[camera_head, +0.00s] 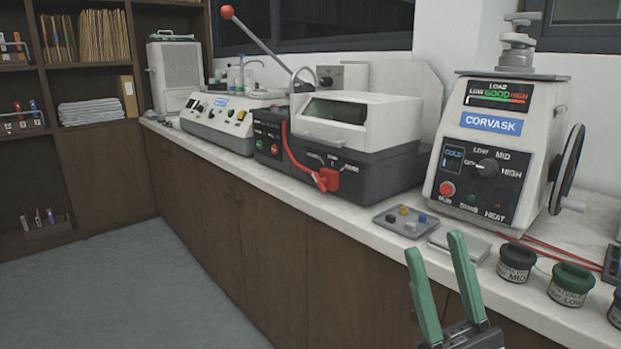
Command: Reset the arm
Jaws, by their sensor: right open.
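My right gripper (446,288) shows at the bottom right of the head view, with two green fingers pointing up and spread apart. It is open, and nothing shows between the fingers. It is in front of the counter's front edge, below a small grey tray (386,222). My left gripper is not in view. The white mounting press (435,198) labelled CORVASK stands on the counter at the right, with a dial, a load gauge and a black handwheel (567,170) on its right side.
Several lidded jars, including a green one (571,280), stand at the right. Shelves (90,130) are at the left; the floor (120,290) is clear.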

